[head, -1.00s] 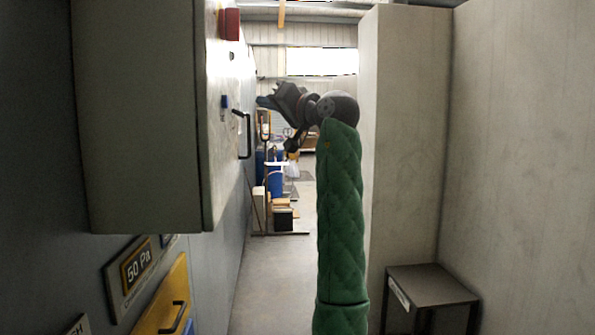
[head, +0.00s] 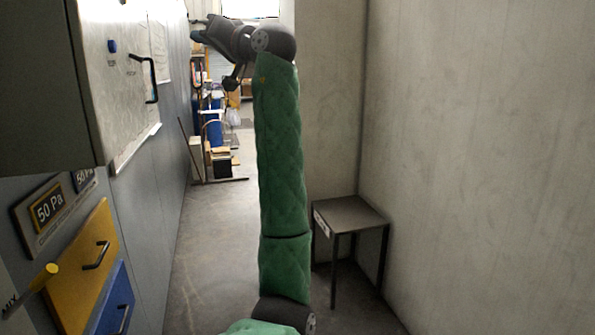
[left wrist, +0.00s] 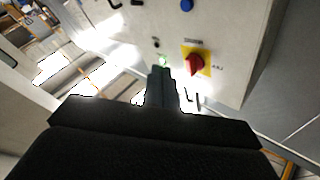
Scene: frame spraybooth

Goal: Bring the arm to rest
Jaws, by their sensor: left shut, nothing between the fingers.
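My left arm, in a green padded sleeve, rises through the middle of the head view. Its dark left gripper (head: 201,30) is at the top, pointing left, to the right of the grey control cabinet (head: 40,85) and its black handle (head: 152,80). In the left wrist view the fingers (left wrist: 161,82) are shut together with nothing between them. Beyond them, the cabinet front shows a red rotary switch (left wrist: 195,65) on a yellow plate, a green light (left wrist: 163,60) and a blue button (left wrist: 187,5). I cannot tell the gap from fingertips to cabinet. My right gripper is not in view.
A small dark table (head: 350,213) stands at the right by the pale wall (head: 480,130). Yellow (head: 85,265) and blue (head: 115,305) panels with handles are on the left wall. Clear floor (head: 215,235) runs down the aisle toward clutter at the back.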

